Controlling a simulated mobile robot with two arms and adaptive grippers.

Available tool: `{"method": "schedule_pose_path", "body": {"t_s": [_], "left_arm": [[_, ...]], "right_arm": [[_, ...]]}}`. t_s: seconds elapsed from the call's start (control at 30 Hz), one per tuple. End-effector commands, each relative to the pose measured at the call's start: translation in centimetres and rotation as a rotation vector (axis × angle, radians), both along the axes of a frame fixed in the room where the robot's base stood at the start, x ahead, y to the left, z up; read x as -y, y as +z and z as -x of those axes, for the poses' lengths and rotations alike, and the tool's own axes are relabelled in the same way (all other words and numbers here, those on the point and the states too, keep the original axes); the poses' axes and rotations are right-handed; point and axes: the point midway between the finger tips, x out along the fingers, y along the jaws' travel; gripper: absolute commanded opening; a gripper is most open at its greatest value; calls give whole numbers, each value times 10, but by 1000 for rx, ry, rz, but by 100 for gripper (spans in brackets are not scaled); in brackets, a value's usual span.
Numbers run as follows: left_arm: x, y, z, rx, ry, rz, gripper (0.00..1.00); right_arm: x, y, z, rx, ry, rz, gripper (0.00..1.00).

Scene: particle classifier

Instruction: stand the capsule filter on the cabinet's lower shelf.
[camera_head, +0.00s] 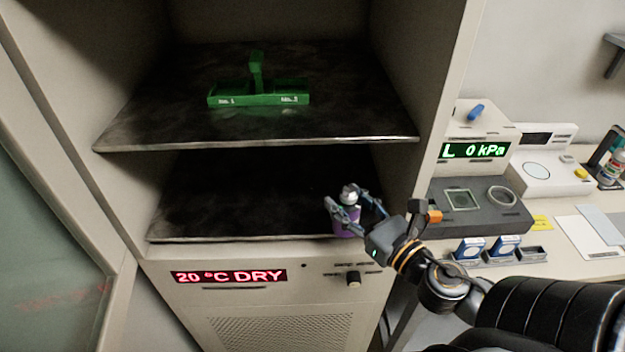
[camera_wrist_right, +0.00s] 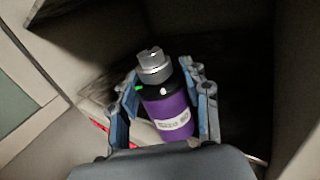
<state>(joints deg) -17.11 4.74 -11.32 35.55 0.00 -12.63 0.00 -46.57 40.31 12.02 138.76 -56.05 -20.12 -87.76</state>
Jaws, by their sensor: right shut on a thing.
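The capsule filter (camera_wrist_right: 170,108) has a purple body, a black upper part, a silver cap and a white label. It also shows in the head view (camera_head: 346,222), at the front right of the cabinet's lower shelf (camera_head: 240,215). My right gripper (camera_head: 355,205) is shut on it, with one finger on each side; the right wrist view shows the same grip (camera_wrist_right: 165,105). The filter looks upright or nearly so in the head view. I cannot tell whether its base touches the shelf. My left gripper is not in view.
A green carrier (camera_head: 258,98) stands on the upper shelf (camera_head: 170,128) above. The cabinet's right wall (camera_head: 438,95) is close to my right arm. The open door (camera_head: 45,220) is at left. The lower shelf looks bare left of the filter. Bench instruments (camera_head: 480,207) stand at right.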

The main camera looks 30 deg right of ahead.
Motion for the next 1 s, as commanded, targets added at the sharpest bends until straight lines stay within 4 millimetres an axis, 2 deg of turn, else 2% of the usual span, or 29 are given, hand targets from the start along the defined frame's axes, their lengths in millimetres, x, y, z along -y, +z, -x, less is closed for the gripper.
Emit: {"method": "schedule_pose_path", "body": {"t_s": [0.03, 0.6, 0.8, 1.0], "left_arm": [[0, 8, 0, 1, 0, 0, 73], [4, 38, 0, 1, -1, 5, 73], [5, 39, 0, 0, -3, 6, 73], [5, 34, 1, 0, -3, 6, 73]], "right_arm": [[-1, 8, -11, 7, 3, 6, 0], [-3, 5, -102, 5, -2, 2, 0], [-4, 0, -112, 2, 0, 2, 0], [-4, -25, -112, 1, -4, -2, 0]]}}
